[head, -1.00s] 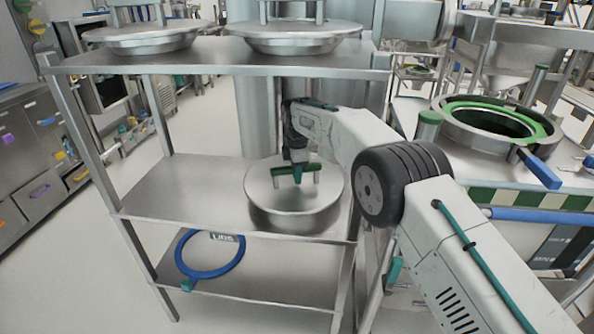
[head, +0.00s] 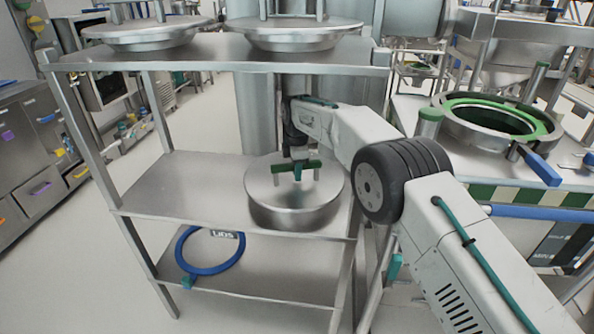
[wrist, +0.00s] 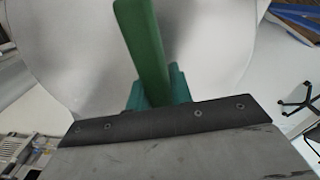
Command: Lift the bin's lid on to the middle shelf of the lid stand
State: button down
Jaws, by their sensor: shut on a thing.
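The bin's lid (head: 268,187) is a round steel disc with a deep rim. It is at the right end of the middle shelf (head: 170,193) of the lid stand and looks level. I cannot tell for sure whether its underside touches the shelf. My gripper (head: 297,174) is above the lid's centre, shut on its handle. In the wrist view the green bar (wrist: 146,50) stands between the teal fingers, with the pale lid (wrist: 215,45) behind it. The open bin (head: 492,118), with a green ring inside its rim, is at the right.
Two steel lids, one on the left (head: 150,38) and one on the right (head: 292,40), lie on the top shelf above my arm. A blue ring (head: 181,255) lies on the bottom shelf. The middle shelf is bare left of the lid. A blue-handled clamp (head: 540,166) is at the bin's front.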

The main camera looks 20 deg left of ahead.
jog(key=shift+r, duration=0.1)
dwell(0.3)
jog(key=c, duration=1.2)
grip_release()
jog(key=shift+o, duration=0.2)
jog(key=shift+f, duration=0.2)
notch_tip(320, 180, up, 8)
jog(key=shift+r, duration=0.1)
